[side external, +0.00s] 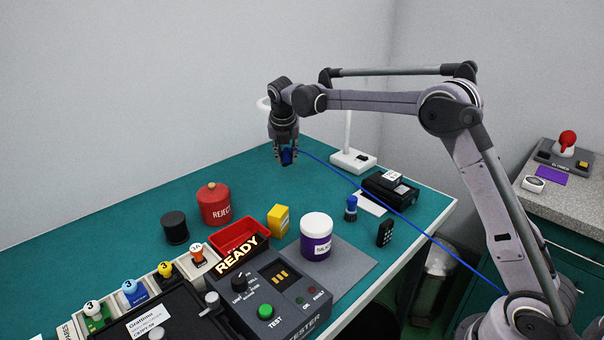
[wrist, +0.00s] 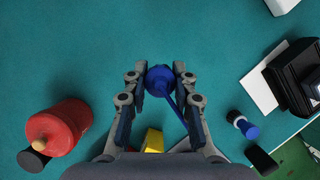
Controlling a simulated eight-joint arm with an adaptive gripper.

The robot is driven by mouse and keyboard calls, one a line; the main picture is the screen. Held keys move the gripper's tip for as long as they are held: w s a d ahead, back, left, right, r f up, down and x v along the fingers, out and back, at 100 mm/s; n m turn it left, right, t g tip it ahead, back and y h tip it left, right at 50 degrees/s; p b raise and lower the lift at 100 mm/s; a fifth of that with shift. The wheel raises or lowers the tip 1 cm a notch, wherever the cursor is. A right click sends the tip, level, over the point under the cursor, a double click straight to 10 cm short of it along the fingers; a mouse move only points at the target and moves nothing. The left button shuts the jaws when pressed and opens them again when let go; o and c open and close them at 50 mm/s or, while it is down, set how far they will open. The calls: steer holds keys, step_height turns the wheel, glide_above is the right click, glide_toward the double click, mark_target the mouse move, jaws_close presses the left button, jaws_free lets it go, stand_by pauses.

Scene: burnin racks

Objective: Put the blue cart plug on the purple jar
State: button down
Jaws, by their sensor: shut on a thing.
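My gripper (side external: 287,156) is shut on the blue cart plug (wrist: 160,80) and holds it above the teal table, toward the back. In the wrist view the plug sits between the two fingertips of my gripper (wrist: 160,86). A blue cable (side external: 345,178) runs from the plug, past the table's right side, toward my base. The purple jar (side external: 316,240) has a white lid and a purple label and stands upright on a grey mat (side external: 352,266), in front of and below my gripper. The jar is not visible in the wrist view.
A yellow box (side external: 278,220), a red tray (side external: 238,238) and the tester (side external: 285,295) stand close to the jar. A red reject can (side external: 214,204) and a black cylinder (side external: 175,227) are further left. A blue-topped item (side external: 351,208) and a black device (side external: 385,233) stand right.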

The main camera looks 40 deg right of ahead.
steer(key=shift+s+d+r, duration=0.25)
steer(key=s+a+r, duration=0.1)
steer(key=s+r, duration=0.2)
steer(key=s, duration=0.6)
steer(key=s+r, duration=0.4)
steer(key=s, duration=0.5)
steer(key=s+a+r, duration=0.1)
steer(key=s+r, duration=0.2)
steer(key=s, duration=0.6)
glide_above(316, 218)
steer(key=s+a, duration=0.1)
step_height(316, 218, down, 7)
steer(key=shift+f, duration=2.05)
steer(key=shift+f, duration=0.15)
steer(key=c, duration=1.1)
jaws_free()
